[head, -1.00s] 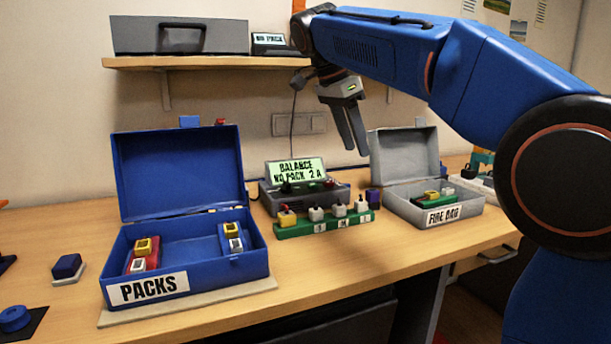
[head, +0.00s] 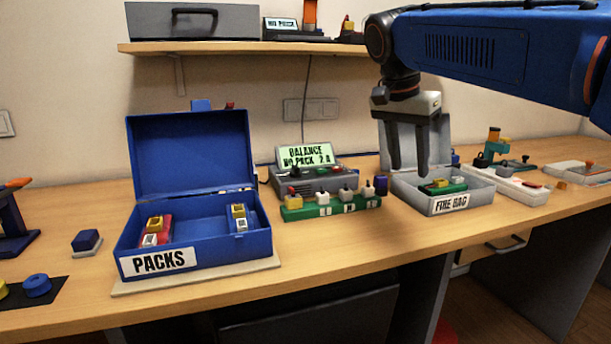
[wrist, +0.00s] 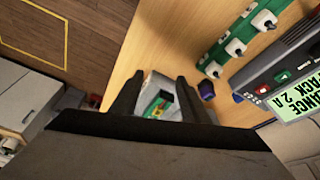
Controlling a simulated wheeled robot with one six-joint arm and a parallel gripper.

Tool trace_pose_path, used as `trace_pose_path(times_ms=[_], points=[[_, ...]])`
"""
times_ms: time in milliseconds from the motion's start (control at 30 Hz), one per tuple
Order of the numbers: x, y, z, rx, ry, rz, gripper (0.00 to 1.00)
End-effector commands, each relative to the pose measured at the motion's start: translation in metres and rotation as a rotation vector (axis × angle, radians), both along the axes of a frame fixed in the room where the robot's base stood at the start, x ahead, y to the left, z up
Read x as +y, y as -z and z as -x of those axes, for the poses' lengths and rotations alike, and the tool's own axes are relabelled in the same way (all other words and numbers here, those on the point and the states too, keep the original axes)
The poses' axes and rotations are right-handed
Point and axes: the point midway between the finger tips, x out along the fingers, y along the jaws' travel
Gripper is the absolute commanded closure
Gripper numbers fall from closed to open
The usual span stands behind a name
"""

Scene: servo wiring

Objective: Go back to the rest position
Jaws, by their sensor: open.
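My gripper (head: 408,172) hangs fingers down in the head view, in front of the open lid of the grey FIRE BAG box (head: 462,205). Its two dark fingers are apart with nothing between them. A green pack with a yellow block (head: 441,186) lies inside that box, below and right of the fingers. In the wrist view the fingers (wrist: 160,90) are spread, and the green pack (wrist: 159,103) in the box shows between them, farther off.
The open blue PACKS box (head: 195,251) holds packs at left. The balance charger (head: 312,180) reads NO PACK, with a green plug strip (head: 330,207) before it. A shelf (head: 240,47) runs above. Stands and tools (head: 495,150) sit at right.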

Motion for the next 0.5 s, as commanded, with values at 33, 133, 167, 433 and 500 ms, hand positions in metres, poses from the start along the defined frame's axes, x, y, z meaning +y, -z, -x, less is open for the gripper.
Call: trace_pose_path(times_ms=[33, 133, 167, 433, 500], points=[[-0.010, 0.009, 0.015, 0.003, -0.042, -0.007, 0.59], [-0.023, 0.031, 0.039, 0.008, -0.144, -0.021, 0.59], [-0.027, 0.038, 0.046, 0.009, -0.173, -0.024, 0.59], [-0.052, 0.108, 0.114, -0.004, -0.431, -0.044, 0.59], [-0.057, 0.128, 0.131, -0.013, -0.492, -0.045, 0.59]])
